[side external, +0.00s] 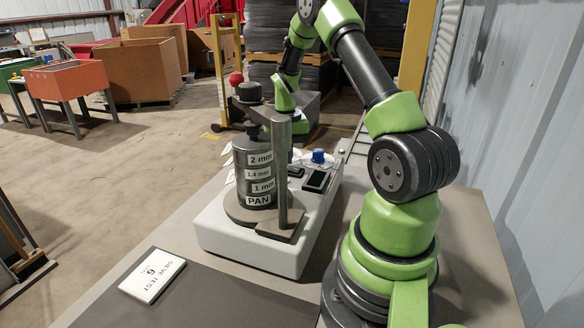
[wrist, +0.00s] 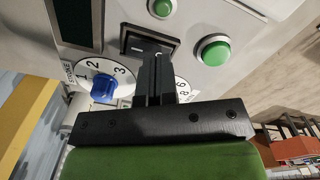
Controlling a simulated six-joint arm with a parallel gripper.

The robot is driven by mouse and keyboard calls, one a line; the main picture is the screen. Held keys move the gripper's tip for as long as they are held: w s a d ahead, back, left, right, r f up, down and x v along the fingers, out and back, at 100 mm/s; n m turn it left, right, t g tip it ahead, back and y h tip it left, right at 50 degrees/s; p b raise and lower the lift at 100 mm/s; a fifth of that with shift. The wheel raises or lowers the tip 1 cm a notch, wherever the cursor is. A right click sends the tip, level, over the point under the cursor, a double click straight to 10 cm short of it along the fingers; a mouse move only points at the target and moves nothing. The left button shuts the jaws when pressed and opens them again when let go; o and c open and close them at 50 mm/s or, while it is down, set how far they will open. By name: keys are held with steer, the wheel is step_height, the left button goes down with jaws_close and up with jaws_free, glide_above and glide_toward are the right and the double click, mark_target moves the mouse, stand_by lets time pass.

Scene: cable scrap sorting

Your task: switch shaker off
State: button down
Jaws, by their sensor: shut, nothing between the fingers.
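The shaker (side external: 260,235) is a light grey box carrying a sieve stack (side external: 258,180) with labels 2 mm, 1.4 mm, 1 mm and PAN. In the wrist view its panel has a black rocker switch (wrist: 141,45) with white marks. My gripper (wrist: 155,62) is shut and empty, its fingertips overlapping the lower part of the switch. I cannot tell whether they touch it. Which way the rocker is tipped is unclear. In the side view the fingertips are hidden behind the stack and its post.
A blue stroke knob (wrist: 103,88) is left of my fingers; a second numbered dial (wrist: 182,88) is partly covered by them. A clamp post (side external: 283,170) stands by the stack. A SIEVE TEST 6 card (side external: 152,275) lies in front.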

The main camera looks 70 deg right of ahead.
steer(key=shift+r, duration=2.95)
